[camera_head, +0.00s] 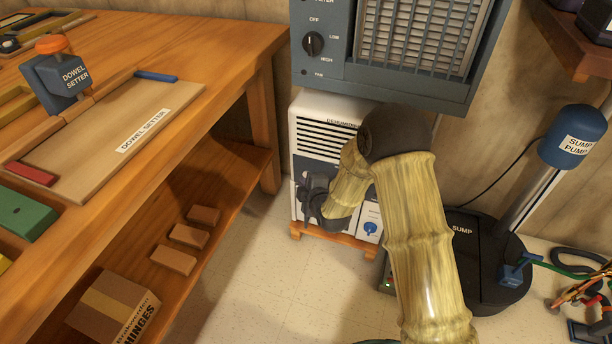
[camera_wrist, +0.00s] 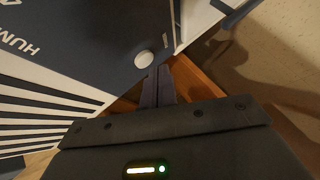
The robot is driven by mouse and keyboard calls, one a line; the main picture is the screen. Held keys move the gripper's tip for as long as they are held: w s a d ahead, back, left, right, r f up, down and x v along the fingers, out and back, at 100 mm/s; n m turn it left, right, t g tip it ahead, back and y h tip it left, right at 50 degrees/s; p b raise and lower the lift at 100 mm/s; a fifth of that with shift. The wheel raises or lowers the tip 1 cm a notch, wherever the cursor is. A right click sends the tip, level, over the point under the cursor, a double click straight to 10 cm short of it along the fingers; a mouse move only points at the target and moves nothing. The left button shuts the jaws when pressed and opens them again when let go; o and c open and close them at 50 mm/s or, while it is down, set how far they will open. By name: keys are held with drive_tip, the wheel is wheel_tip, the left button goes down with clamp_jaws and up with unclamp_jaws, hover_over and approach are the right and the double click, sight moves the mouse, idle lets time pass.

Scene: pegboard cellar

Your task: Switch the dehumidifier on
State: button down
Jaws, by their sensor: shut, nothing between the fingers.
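The dehumidifier (camera_head: 326,110) is a white box with dark vent slats, low against the wall under a grey heater-like unit. My arm crosses in front of it and hides much of its front. My gripper (camera_head: 308,196) is shut and empty at its lower left front. In the wrist view, my gripper (camera_wrist: 163,72) has its fingertips together, close beside a round white button (camera_wrist: 144,60) on a dark panel (camera_wrist: 105,45) with partly visible lettering. I cannot tell whether the fingertips touch the panel. A blue round knob (camera_head: 370,228) shows at the dehumidifier's lower right.
The dehumidifier stands on a low wooden base (camera_head: 335,239). The grey unit (camera_head: 385,88) with a dial hangs directly above. A wooden workbench (camera_head: 225,60) stands left, a black sump (camera_head: 490,260) with a blue-topped pump right. The floor (camera_head: 255,280) between is clear.

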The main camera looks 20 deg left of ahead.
drive_tip(key=shift+w, duration=0.15)
drive_tip(key=shift+w, duration=0.4)
idle(0.5)
drive_tip(key=shift+s, duration=0.6)
drive_tip(key=s, duration=0.6)
drive_tip(key=shift+a, duration=0.2)
drive_tip(key=shift+r, duration=0.1)
idle(0.5)
